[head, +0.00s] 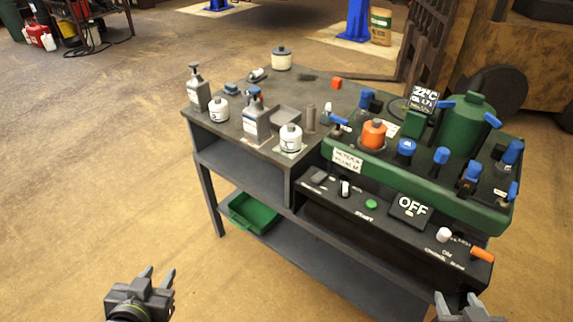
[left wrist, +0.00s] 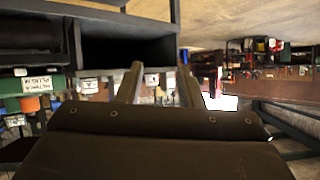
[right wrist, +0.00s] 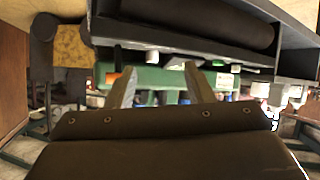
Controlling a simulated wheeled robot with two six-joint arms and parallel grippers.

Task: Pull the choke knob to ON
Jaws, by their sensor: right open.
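A dark control panel runs along the front of the green machine (head: 440,185). At its right end are a white knob (head: 444,235) and an orange knob (head: 482,254). The small lettering beside them is hard to read, so I cannot tell for sure which is the choke knob. My right gripper (head: 456,300) is open and empty, in front of and below the panel's right end, apart from both knobs. It also shows in the right wrist view (right wrist: 160,82). My left gripper (head: 157,275) is open and empty over the floor, left of the bench. It also shows in the left wrist view (left wrist: 160,84).
Bottles and jars stand on the bench top (head: 240,135). A green tray (head: 252,213) lies on the lower shelf. The floor in front is clear.

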